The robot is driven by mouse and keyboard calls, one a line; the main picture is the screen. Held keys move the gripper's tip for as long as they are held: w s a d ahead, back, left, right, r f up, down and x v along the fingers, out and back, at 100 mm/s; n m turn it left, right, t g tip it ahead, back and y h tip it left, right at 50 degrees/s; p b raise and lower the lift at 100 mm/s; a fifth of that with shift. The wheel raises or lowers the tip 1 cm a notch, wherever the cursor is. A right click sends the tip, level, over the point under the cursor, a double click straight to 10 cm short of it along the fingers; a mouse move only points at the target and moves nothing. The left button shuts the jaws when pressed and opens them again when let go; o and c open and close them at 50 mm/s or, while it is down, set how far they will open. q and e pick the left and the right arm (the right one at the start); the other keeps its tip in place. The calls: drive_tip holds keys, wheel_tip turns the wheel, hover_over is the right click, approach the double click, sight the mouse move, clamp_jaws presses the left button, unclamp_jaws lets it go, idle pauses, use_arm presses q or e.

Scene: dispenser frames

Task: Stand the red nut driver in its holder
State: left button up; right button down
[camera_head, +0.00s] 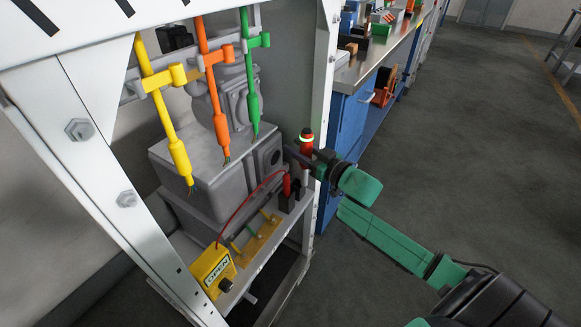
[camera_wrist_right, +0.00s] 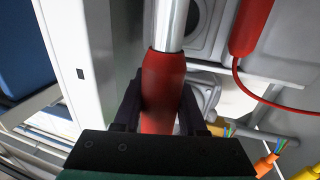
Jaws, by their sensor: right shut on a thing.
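The red nut driver (camera_head: 306,138) has a red handle with a pale band and a silver shaft. My right gripper (camera_head: 305,158) is shut on its handle and holds it roughly upright above the right end of the shelf, shaft down. In the right wrist view the red handle (camera_wrist_right: 163,80) sits between the two dark fingers, with the bright shaft (camera_wrist_right: 172,22) beyond it. Dark holder blocks (camera_head: 285,203) stand on the shelf just below. I cannot tell whether the shaft tip is inside one. My left gripper is not in view.
A red probe (camera_head: 287,185) stands beside the driver, its red cable running to a yellow box (camera_head: 213,271). A white frame post (camera_head: 323,110) stands close to my right gripper.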

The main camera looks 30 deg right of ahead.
drive_tip(key=w, duration=0.2)
drive_tip(key=shift+w+a+f, duration=0.35)
drive_tip(key=shift+w+a, duration=0.05)
drive_tip(key=shift+s+f+b, duration=0.1)
drive_tip(key=shift+f+b, duration=0.35)
drive_tip(key=shift+f, duration=0.3)
wheel_tip(320, 180, down, 5)
drive_tip(key=shift+r+b, duration=0.1)
drive_tip(key=shift+b, duration=0.55)
drive_tip(key=shift+c, duration=2.3)
unclamp_jaws()
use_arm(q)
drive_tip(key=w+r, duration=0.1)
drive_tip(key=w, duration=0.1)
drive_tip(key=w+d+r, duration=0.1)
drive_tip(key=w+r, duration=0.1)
use_arm(e)
drive_tip(key=shift+s, duration=0.15)
